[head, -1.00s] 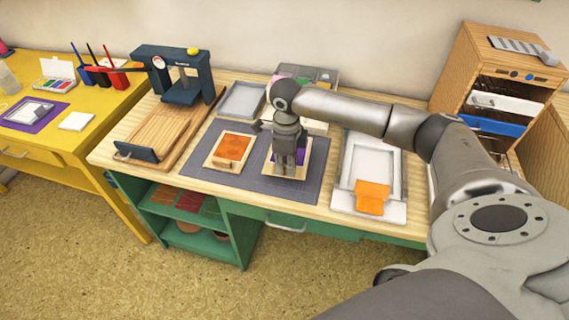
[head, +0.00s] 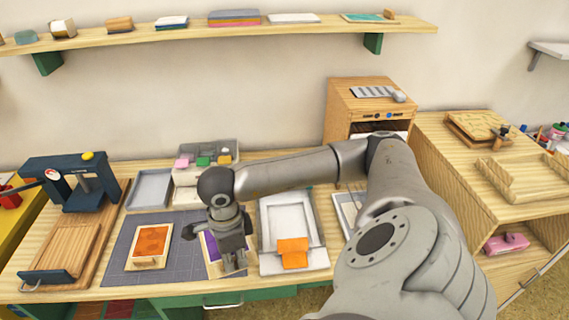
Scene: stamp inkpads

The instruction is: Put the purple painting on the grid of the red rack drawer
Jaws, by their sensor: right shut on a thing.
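The purple painting (head: 211,244) lies on a light board on the grey cutting mat (head: 178,276), mostly hidden behind my right gripper. My right gripper (head: 235,266) points down over it and is shut on its board, though the fingertips' contact is hard to make out. The wooden rack (head: 362,101) stands at the back right of the table. My arm covers most of its front, and I cannot make out a red drawer. My left gripper is not in view.
An orange painting (head: 152,243) lies left of the gripper. A white tray (head: 264,223) with an orange piece (head: 293,252) is close on the right. A wooden press board (head: 83,240) is at left. A wall shelf (head: 215,33) runs above, and a wooden cabinet (head: 456,178) stands at right.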

